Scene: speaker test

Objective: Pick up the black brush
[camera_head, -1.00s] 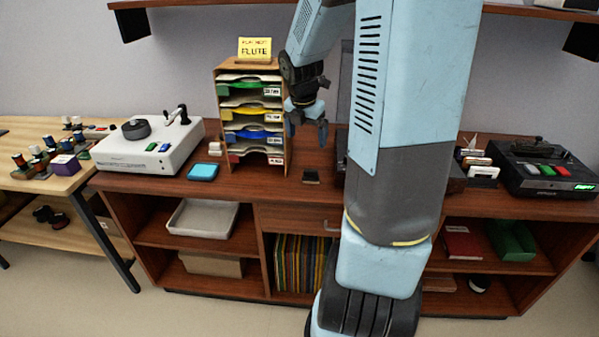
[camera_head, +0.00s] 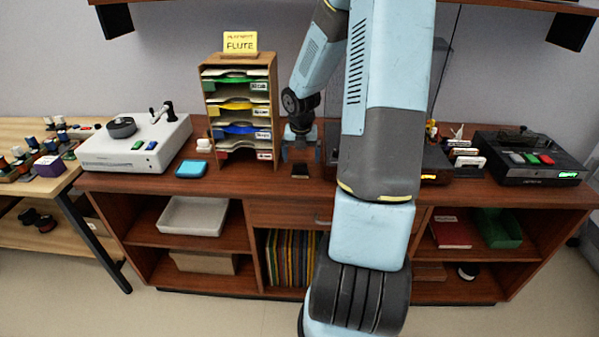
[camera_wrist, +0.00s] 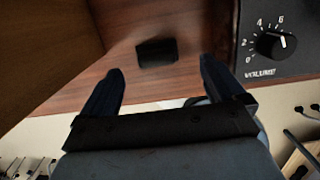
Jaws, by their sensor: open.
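The black brush (camera_head: 300,170) is a small dark block lying on the reddish-brown cabinet top, just right of the wooden paper sorter. In the wrist view the brush (camera_wrist: 157,52) lies beyond the fingertips, roughly centred between them. My gripper (camera_head: 301,154) is above the brush, pointing down, with its fingers spread. In the wrist view my gripper (camera_wrist: 160,66) is open with nothing between its fingers. I cannot tell exactly how high the fingertips are over the brush.
The sorter (camera_head: 273,110) stands close to the left of my gripper. A dark device with a volume knob (camera_wrist: 277,43) is close on the right. A blue pad (camera_head: 191,169) and white turntable (camera_head: 135,146) lie farther left; a black deck (camera_head: 530,158) is at far right.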

